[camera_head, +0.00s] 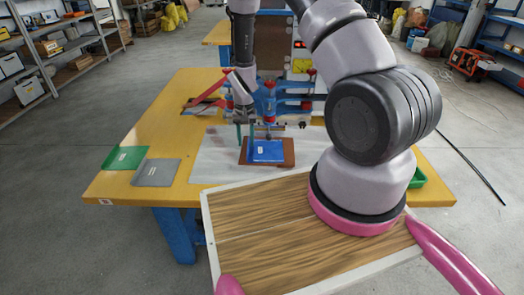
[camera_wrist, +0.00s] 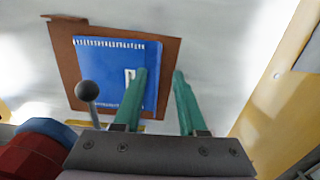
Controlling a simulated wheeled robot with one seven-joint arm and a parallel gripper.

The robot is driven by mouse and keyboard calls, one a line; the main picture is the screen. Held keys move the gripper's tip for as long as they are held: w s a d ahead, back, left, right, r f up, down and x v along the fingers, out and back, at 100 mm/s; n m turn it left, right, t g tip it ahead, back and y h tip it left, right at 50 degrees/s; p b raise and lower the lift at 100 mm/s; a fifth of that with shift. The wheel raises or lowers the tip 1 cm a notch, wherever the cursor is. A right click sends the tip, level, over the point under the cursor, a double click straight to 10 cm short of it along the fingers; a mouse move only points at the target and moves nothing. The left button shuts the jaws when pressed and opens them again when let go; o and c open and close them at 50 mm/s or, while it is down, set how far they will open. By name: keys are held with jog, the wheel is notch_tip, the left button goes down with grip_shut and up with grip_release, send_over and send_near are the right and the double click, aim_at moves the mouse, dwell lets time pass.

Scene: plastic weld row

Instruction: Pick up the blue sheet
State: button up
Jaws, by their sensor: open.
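The blue sheet (camera_head: 267,151) lies on a brown board on the yellow table. In the wrist view the blue sheet (camera_wrist: 115,72) shows a notched far edge and a white label, and one finger covers part of its right side. My gripper (camera_wrist: 160,75) has two green fingers with a gap between them and nothing in it. In the head view my gripper (camera_head: 245,135) is over the left part of the board, close to the blue sheet. I cannot tell the exact height of the fingertips above it.
The brown board (camera_head: 287,144) rests on a white mat (camera_head: 212,160). A green sheet (camera_head: 125,157) and a grey sheet (camera_head: 157,172) lie at the table's left. Blue and red clamps (camera_head: 290,95) stand behind. A green bin (camera_head: 417,178) is at the right.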

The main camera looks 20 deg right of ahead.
jog(key=f, duration=0.5)
jog(key=shift+s+f, duration=0.2)
jog(key=shift+f, duration=0.15)
grip_shut()
